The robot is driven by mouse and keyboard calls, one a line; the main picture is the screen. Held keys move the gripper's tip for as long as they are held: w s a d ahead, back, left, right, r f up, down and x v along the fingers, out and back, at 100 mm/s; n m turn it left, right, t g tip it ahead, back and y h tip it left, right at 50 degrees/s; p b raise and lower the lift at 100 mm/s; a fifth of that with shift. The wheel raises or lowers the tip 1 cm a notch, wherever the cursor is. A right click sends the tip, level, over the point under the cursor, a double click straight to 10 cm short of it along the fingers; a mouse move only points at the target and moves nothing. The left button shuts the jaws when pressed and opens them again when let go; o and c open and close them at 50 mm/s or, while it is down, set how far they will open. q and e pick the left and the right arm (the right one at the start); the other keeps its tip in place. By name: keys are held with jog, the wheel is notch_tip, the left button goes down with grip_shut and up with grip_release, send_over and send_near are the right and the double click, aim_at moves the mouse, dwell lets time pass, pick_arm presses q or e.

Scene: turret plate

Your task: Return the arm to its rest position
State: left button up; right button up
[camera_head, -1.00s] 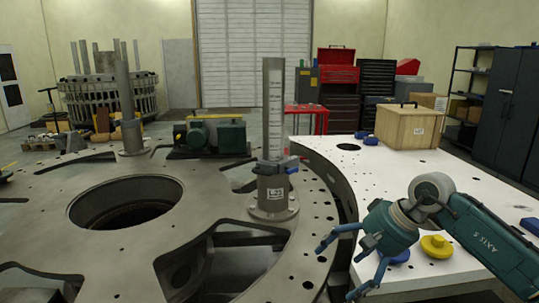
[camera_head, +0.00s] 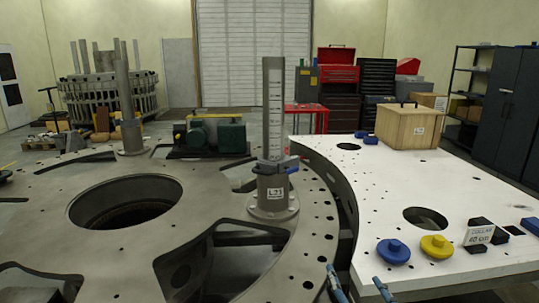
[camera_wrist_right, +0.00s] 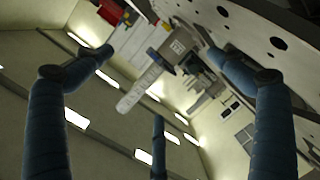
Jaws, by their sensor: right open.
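My right gripper (camera_head: 358,277) shows only as blue fingertips at the bottom edge of the head view, near the front gap between the round turret plate and the white table. The rest of my right arm is out of that view. In the right wrist view its blue fingers (camera_wrist_right: 160,85) are spread wide with nothing between them. My left gripper is not in view.
The turret plate (camera_head: 225,240) carries an upright column (camera_head: 273,110) with a blue-handled clamp (camera_head: 280,166).

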jog(key=s+d+f+m+g+h, duration=0.1)
jog(key=s+d+f+m+g, duration=0.2)
jog(key=s+f+m+g, duration=0.8)
jog(key=s+f+m+g+y, duration=0.1)
jog(key=s+f, duration=0.5)
jog(key=s, duration=0.3)
jog(key=s+f+m+g, duration=0.1)
jog(key=s+f, duration=0.5)
jog(key=s, duration=0.3)
notch_tip(320, 180, down, 26)
jog(key=s+r+g, duration=0.1)
jog(key=s, duration=0.1)
jog(key=s+d+f+n+g, duration=0.1)
jog(key=s+d+f, duration=0.1)
jog(key=s+f, duration=1.4)
jog(key=shift+s+d+f, duration=0.25)
jog(key=shift+s+f, duration=0.1)
jog(key=shift+s, duration=0.45)
